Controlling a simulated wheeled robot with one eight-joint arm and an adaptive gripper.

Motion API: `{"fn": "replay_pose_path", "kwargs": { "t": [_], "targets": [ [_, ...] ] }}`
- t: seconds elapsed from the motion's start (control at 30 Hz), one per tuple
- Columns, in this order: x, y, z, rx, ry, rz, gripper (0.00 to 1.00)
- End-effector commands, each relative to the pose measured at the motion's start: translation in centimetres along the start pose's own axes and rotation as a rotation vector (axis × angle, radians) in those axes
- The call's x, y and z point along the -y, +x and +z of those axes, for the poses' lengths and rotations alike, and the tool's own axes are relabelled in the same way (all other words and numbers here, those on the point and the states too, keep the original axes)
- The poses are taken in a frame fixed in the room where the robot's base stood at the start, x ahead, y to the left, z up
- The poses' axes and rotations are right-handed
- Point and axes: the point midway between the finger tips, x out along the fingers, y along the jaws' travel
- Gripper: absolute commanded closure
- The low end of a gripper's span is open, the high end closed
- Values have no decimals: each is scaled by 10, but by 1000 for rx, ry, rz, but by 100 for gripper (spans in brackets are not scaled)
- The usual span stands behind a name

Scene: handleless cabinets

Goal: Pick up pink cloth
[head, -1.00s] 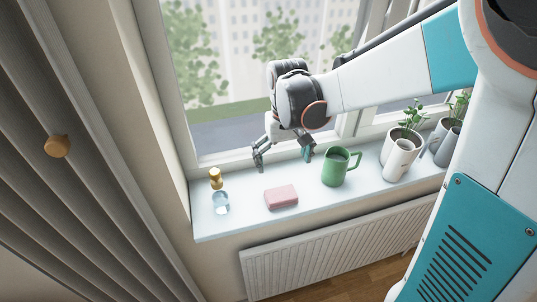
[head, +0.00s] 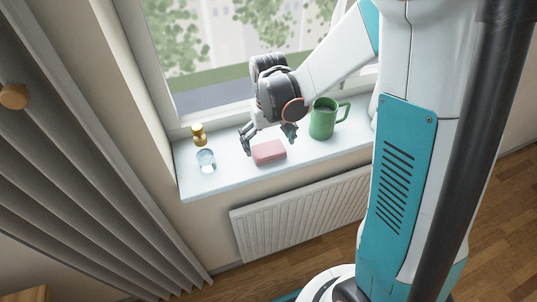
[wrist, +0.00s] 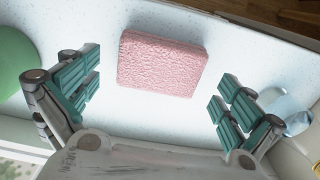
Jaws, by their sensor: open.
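The pink cloth (head: 268,152) is a folded, block-like piece lying on the white windowsill (head: 222,179). In the wrist view the cloth (wrist: 162,63) lies ahead of the fingertips, roughly centred between them, with its textured top fully visible. My gripper (head: 268,136) is open and empty, with its fingers spread just behind the cloth on the window side. In the wrist view the fingers of my gripper (wrist: 157,92) stand on either side with clear gaps to the cloth. I see no contact.
A green mug (head: 322,119) stands close to the right of my gripper. A clear glass (head: 206,160) and a small gold-coloured object (head: 198,134) stand at the left. The window is behind, a radiator (head: 300,212) below, and a grey curtain (head: 75,150) at the left.

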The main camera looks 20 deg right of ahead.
Motion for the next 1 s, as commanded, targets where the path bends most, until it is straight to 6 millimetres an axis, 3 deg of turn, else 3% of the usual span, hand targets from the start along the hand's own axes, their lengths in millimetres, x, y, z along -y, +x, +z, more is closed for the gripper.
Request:
{"fn": "replay_pose_path", "kwargs": {
  "t": [0.1,0.3,0.47,0.5,1.0],
  "targets": [
    [0,12,0,0,0,0,0],
    [0,12,0,0,0,0,0],
    [0,12,0,0,0,0,34],
    [0,12,0,0,0,0,37],
    [0,4,0,0,0,0,37]
  ]
}}
